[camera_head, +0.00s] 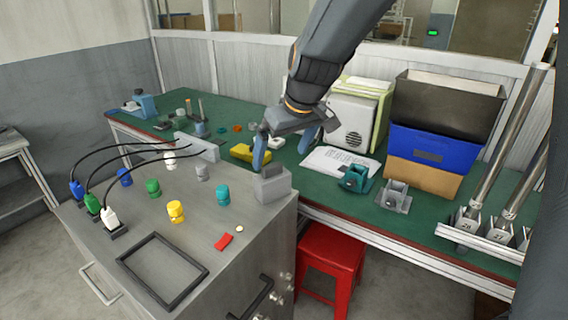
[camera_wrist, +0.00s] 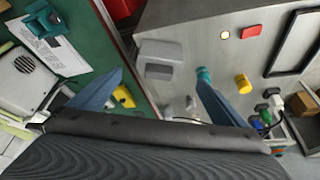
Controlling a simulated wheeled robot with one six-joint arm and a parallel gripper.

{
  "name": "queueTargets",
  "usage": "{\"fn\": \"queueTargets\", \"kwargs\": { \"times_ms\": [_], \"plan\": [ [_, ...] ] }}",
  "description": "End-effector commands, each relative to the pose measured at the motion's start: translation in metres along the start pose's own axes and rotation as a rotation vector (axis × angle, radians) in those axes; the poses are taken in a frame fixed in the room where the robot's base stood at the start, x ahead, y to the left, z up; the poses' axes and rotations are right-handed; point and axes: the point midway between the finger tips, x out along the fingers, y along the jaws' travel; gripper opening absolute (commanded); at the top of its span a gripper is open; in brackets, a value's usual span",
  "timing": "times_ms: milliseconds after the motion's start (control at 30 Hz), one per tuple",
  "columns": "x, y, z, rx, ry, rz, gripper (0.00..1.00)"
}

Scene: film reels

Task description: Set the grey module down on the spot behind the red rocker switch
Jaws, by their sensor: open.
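The grey module (camera_head: 272,186) is a small block with a raised top, standing upright on the grey cabinet top near its back right corner. The red rocker switch (camera_head: 223,241) lies nearer the front, and the module is behind it. My gripper (camera_head: 282,153) is open above the module, its blue fingers spread apart. One finger overlaps the module's upper left edge in the head view; I cannot tell whether they touch. In the wrist view the module (camera_wrist: 160,58) shows between and beyond the open fingertips, with the red switch (camera_wrist: 251,30) to its right.
The cabinet top (camera_head: 190,235) carries a black frame (camera_head: 162,270), coloured knobs such as a teal one (camera_head: 222,195), and cabled plugs. A green bench (camera_head: 330,188) behind holds a teal device (camera_head: 355,178), a grey device (camera_head: 395,196) and stacked boxes (camera_head: 430,140).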

Motion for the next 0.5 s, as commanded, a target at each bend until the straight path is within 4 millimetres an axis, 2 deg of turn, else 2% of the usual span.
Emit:
{"fn": "queueTargets", "kwargs": {
  "times_ms": [133, 167, 233, 267, 367, 400, 500],
  "plan": [
    [-0.003, 0.001, 0.003, 0.005, -0.003, 0.002, 0.97],
    [-0.002, 0.003, 0.008, 0.015, -0.009, 0.004, 0.97],
    [-0.001, 0.010, 0.031, 0.058, -0.038, 0.015, 0.97],
    [0.000, 0.015, 0.046, 0.088, -0.056, 0.023, 0.97],
    [0.001, 0.029, 0.110, 0.214, -0.131, 0.056, 0.97],
    [0.001, 0.033, 0.137, 0.267, -0.162, 0.070, 0.97],
    [-0.002, 0.037, 0.196, 0.383, -0.226, 0.104, 0.97]
  ]
}}
